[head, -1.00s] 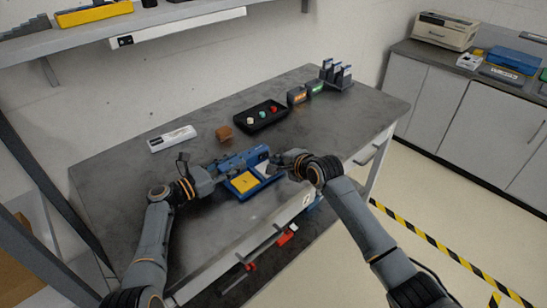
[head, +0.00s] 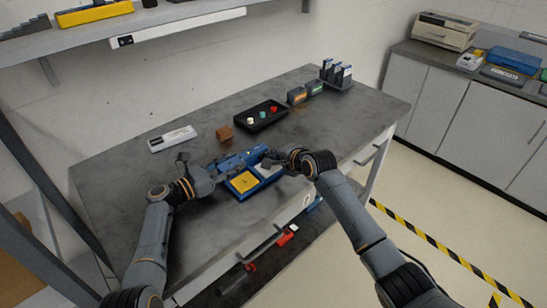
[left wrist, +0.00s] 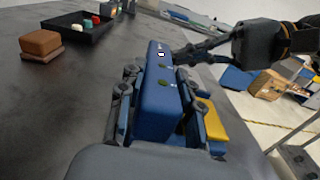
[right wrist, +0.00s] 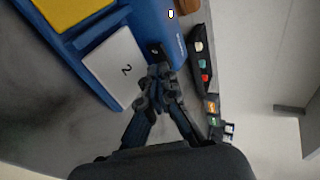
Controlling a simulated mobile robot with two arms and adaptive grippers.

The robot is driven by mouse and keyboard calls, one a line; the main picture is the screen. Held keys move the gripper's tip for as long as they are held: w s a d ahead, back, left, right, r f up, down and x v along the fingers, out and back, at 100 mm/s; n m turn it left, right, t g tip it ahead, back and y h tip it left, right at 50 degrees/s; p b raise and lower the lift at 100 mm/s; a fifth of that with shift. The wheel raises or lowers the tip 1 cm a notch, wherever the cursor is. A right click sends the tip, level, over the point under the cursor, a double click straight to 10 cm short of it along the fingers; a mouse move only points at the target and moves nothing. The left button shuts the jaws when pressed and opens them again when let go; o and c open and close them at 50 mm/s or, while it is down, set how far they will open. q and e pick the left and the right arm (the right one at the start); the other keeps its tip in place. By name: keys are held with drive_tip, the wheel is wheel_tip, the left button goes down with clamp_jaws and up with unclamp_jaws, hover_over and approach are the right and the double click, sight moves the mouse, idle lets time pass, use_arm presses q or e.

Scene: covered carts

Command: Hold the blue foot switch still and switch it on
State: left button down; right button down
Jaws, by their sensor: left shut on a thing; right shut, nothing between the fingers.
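The blue foot switch (head: 236,162) sits near the front edge of the grey bench, with a yellow pedal (head: 243,182) and a white pedal marked 2 (right wrist: 120,68). A long blue housing (left wrist: 160,95) runs along its back. My left gripper (head: 213,171) is shut on the left end of this housing, a finger on each side in the left wrist view. My right gripper (right wrist: 157,82) is shut and empty at the housing's right end, beside the white pedal. A small dark part (right wrist: 156,50) lies just beyond its fingertips; I cannot tell whether they touch it.
Behind the foot switch are a brown block (head: 224,133), a white box (head: 172,139) and a black tray (head: 262,117) with coloured buttons. Orange and green modules (head: 297,96) and a dark rack (head: 337,74) stand farther back right.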

drive_tip(key=shift+s+a, duration=0.6)
drive_tip(key=shift+s+d, duration=0.3)
drive_tip(key=shift+s, duration=0.15)
drive_tip(key=shift+s+d, duration=0.3)
drive_tip(key=shift+s, duration=0.3)
drive_tip(key=shift+s+d, duration=0.3)
drive_tip(key=shift+s, duration=0.25)
drive_tip(key=v, duration=1)
drive_tip(key=shift+s+d, duration=0.15)
drive_tip(key=shift+s, duration=0.05)
